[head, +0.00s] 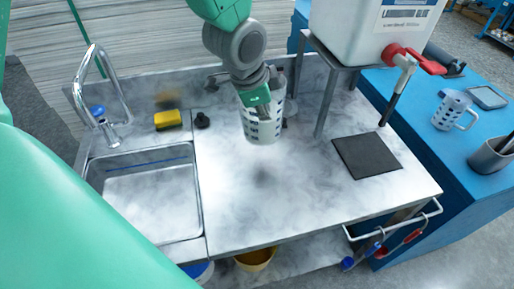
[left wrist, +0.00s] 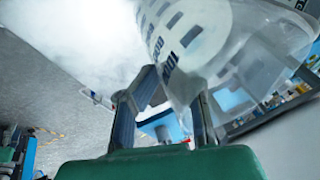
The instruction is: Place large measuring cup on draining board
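The large measuring cup (head: 264,124) is clear with dark scale marks. It hangs upright above the grey marbled draining board (head: 285,200), with a shadow on the board below it. My left gripper (head: 257,98) is shut on the cup's side, partly covering it. In the left wrist view the cup (left wrist: 215,40) fills the upper right, and a clear part of it lies between the fingers (left wrist: 172,88). My right gripper is not in view.
The sink (head: 150,200) lies left of the board, with a tap (head: 105,95) and a yellow sponge (head: 168,120). A dark mat (head: 367,156) lies at right near a stand (head: 328,95) carrying a white canister (head: 365,30). A smaller jug (head: 452,110) stands on the blue table.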

